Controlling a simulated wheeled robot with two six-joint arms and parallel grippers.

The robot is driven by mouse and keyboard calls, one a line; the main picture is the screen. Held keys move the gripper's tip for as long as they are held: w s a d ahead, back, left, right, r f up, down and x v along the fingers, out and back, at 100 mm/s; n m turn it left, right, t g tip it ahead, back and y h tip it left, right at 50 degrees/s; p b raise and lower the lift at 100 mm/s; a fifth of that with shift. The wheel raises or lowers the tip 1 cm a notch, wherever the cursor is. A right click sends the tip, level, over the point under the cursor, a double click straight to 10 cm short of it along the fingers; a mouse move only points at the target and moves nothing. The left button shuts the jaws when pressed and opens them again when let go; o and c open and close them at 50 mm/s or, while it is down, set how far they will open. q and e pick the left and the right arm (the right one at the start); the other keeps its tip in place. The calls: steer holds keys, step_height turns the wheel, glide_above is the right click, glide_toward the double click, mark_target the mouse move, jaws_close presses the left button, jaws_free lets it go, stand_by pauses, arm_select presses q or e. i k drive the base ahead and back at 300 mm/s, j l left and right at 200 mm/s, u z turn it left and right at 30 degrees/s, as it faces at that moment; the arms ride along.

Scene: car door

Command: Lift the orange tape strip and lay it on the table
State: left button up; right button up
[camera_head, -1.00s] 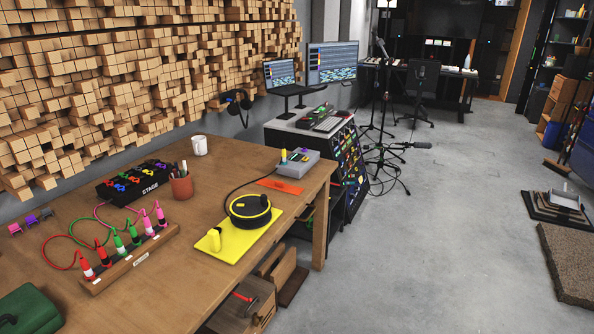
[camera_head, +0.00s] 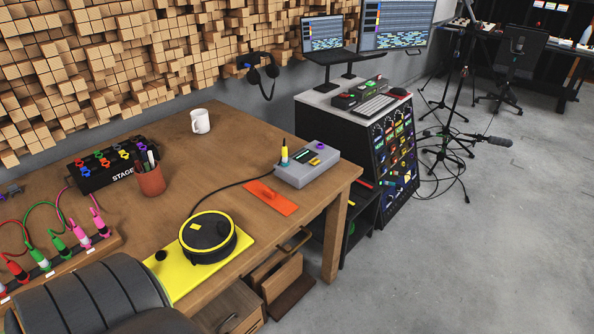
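The orange tape strip (camera_head: 270,197) lies flat near the right end of the wooden table (camera_head: 232,136), in front of a grey box (camera_head: 306,166). A small dark mark shows near its middle. Neither gripper shows.
A black and yellow round case (camera_head: 208,238) sits on a yellow mat (camera_head: 178,278) left of the strip. A dark cable runs from it to the grey box. A pen cup (camera_head: 151,181), a white mug (camera_head: 200,121) and a black stage box (camera_head: 107,166) stand farther left.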

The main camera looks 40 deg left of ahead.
mark_target(284, 206)
steer(key=i+u, duration=0.2)
steer(key=i, duration=0.35)
steer(key=i+l+u, duration=0.15)
steer(key=i, duration=0.4)
steer(key=i+l+u, duration=0.2)
steer(key=i, duration=0.35)
steer(key=i+l+u, duration=0.1)
steer(key=u, duration=0.35)
steer(key=i+l+u, duration=0.15)
steer(key=i+u, duration=0.15)
steer(key=u, duration=0.2)
steer(key=i+l+u, duration=0.2)
steer(key=u, duration=0.25)
steer(key=i+l+u, duration=0.1)
steer(key=l+u, duration=0.2)
steer(key=u, duration=0.15)
